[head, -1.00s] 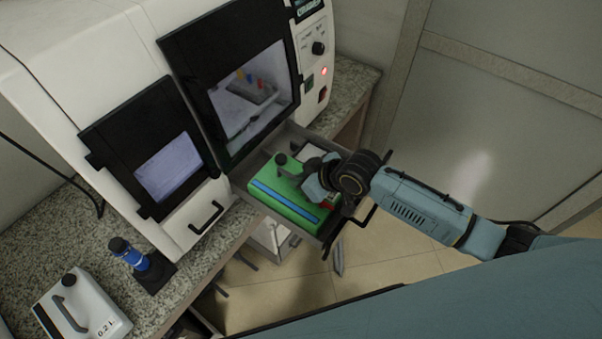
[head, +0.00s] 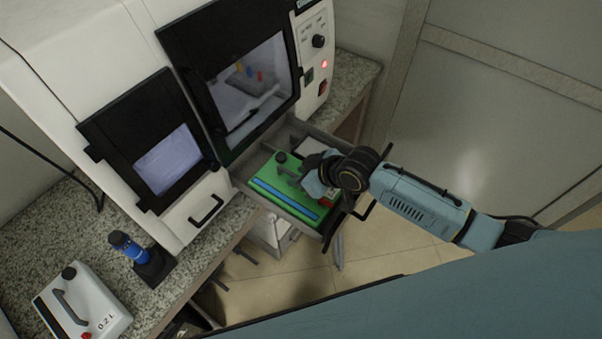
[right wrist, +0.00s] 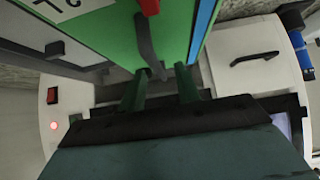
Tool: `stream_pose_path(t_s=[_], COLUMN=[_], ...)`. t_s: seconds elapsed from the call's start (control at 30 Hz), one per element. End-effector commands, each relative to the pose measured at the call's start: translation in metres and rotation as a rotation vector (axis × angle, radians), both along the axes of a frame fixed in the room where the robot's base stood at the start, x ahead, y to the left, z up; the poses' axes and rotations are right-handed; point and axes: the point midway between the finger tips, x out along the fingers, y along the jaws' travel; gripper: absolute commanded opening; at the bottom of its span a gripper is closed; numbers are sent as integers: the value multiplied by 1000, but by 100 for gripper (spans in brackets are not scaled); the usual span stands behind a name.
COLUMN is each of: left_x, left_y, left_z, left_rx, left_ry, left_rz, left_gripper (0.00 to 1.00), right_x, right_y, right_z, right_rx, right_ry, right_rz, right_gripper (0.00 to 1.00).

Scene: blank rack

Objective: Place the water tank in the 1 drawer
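A green water tank (head: 282,183) with a blue stripe, dark cap and handle sits in the pulled-out drawer (head: 330,225) of the white machine. My right gripper (head: 310,175) is over the tank at its handle. In the right wrist view, the two fingers of my right gripper (right wrist: 161,82) are spread apart, with the dark handle (right wrist: 148,42) of the green tank running towards the gap between them. Contact with the handle cannot be made out. A grey-white tank (head: 85,305) marked 0.2 L stands on the counter. My left gripper is not in view.
The white machine (head: 60,70) has a second, closed drawer (head: 205,208) on the left. A blue-and-black bottle-like item (head: 130,248) stands in a dark holder on the granite counter (head: 50,225). Open floor lies right of the pulled-out drawer.

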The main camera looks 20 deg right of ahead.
Motion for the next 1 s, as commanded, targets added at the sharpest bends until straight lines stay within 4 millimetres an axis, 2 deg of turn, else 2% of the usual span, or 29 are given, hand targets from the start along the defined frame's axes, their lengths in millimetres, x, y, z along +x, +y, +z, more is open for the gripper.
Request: stream_pose_path(t_s=[0.27, 0.4, 0.47, 0.8, 1.0], left_x=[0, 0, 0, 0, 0], left_y=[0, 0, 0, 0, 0], left_z=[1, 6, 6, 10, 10], left_rx=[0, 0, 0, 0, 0], left_ry=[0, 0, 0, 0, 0], left_rz=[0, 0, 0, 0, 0], left_gripper=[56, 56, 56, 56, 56], right_x=[0, -1, -7, -45, -61], right_y=[0, -1, -6, -36, -48], right_z=[3, 17, 21, 69, 89], right_rx=[1, 0, -1, -2, -1], right_ry=[-1, -2, 0, -1, 2], right_rz=[0, 0, -1, 1, 0], right_gripper=[32, 32, 32, 32, 32])
